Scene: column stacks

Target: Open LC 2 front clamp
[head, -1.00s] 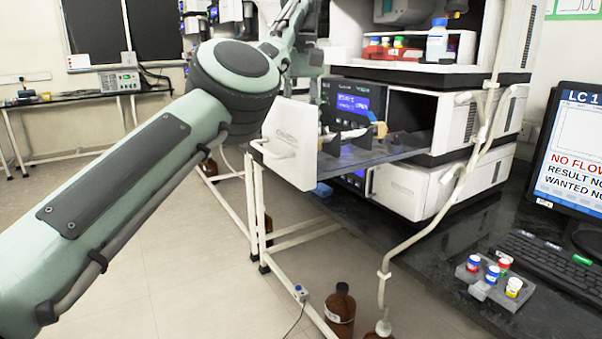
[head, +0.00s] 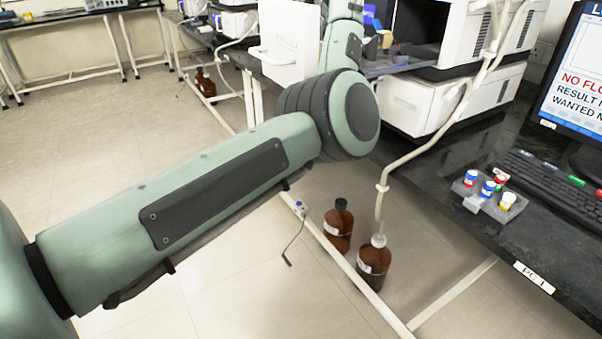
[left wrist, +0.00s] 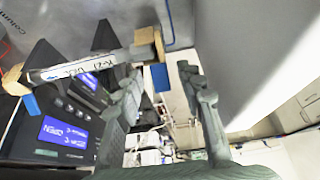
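In the left wrist view my left gripper (left wrist: 163,75) is open. Its two dark green fingers point toward a tan clamp block (left wrist: 147,44) with a blue tab (left wrist: 160,78) at one end of a grey labelled column (left wrist: 85,67). The blue tab shows between the fingertips; I cannot tell whether they touch it. A second tan block (left wrist: 14,78) with a blue tab (left wrist: 31,104) is at the column's other end. The black instrument front (left wrist: 75,155) has a lit blue display (left wrist: 62,133) reading "OPEN". My right gripper is not in view.
A white door (head: 291,45) stands open beside the instrument. A grey vial rack (head: 488,193) and keyboard (head: 560,190) are on the dark bench at right. Brown bottles (head: 338,228) stand on the floor. A white tube (head: 430,142) hangs in front of the bench.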

